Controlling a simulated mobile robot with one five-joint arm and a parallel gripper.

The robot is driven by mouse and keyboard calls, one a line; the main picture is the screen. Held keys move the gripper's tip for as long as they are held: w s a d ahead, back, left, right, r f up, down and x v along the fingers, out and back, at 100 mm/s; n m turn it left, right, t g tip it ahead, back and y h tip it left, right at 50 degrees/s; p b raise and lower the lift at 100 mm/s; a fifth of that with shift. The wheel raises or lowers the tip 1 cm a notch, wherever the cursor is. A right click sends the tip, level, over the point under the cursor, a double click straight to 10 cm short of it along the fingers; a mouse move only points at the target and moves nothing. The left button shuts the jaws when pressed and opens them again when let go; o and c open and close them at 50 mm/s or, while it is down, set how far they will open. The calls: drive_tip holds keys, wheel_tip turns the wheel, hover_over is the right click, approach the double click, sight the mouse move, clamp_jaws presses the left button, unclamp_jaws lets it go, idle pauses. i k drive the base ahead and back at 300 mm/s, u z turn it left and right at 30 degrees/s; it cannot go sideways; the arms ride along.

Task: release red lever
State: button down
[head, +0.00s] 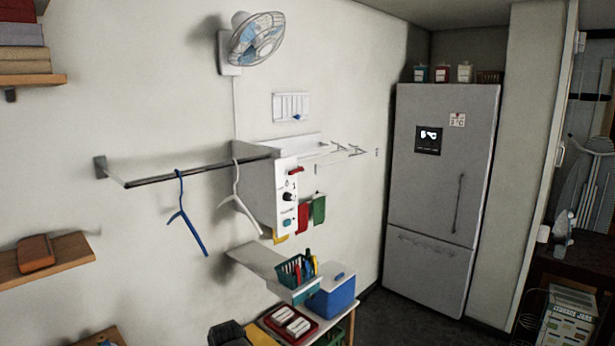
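A white control box (262,190) is fixed to the wall near the middle of the head view. A teal part (287,222) seems to sit by the lower red one. My gripper and arm are not in view.
A rail (200,171) with a blue hanger (187,213) and a white hanger (240,203) runs left of the box. Below are a shelf with a green basket (294,270) and a blue cooler (333,292). A grey fridge (440,195) stands right; dark floor shows before it.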

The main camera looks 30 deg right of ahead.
sight(288, 172)
drive_tip(key=i, duration=0.9)
drive_tip(key=u, duration=0.05)
